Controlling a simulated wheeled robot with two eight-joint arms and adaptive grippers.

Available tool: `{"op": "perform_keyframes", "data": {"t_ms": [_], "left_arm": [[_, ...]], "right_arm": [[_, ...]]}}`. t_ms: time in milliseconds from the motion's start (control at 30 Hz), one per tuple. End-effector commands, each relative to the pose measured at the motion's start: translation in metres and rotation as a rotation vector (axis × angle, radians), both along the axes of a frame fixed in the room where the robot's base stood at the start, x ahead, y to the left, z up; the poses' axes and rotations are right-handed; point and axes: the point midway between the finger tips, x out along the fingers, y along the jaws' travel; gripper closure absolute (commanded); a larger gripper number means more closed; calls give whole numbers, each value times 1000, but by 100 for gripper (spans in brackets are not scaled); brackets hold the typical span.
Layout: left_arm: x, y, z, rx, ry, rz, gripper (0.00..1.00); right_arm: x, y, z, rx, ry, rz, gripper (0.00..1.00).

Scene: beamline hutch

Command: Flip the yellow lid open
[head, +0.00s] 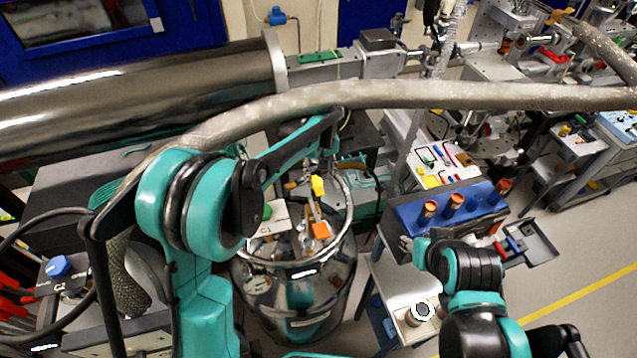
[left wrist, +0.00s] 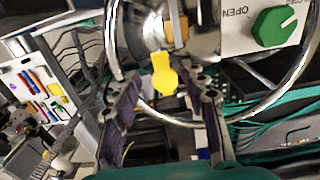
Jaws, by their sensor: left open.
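The yellow lid (head: 318,186) is a small bright tab above the round steel vessel, inside its chrome ring. In the left wrist view the yellow lid (left wrist: 163,76) stands near the middle, just beyond and between my fingertips, with no clear contact. My left gripper (head: 330,160) reaches over the ring from above, partly hidden by its own arm. In the left wrist view the left gripper (left wrist: 162,98) is open, with one finger on each side and nothing between them.
The chrome ring (left wrist: 281,103) curves around the lid area. A green knob (left wrist: 273,27) on a panel marked OPEN is close at right. An orange block (head: 320,230) sits below the lid. A thick grey hose (head: 430,95) crosses above. A blue rack (head: 410,217) stands to the right.

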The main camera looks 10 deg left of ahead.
Motion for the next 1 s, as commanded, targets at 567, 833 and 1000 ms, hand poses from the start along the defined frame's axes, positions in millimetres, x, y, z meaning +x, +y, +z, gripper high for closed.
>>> {"op": "perform_keyframes", "data": {"t_ms": [567,833,1000], "left_arm": [[0,0,-56,0,0,0,57],[0,0,-56,0,0,0,96],[0,0,-55,0,0,0,100]], "right_arm": [[0,0,4,0,0,0,60],[0,0,4,0,0,0,60],[0,0,4,0,0,0,60]]}}
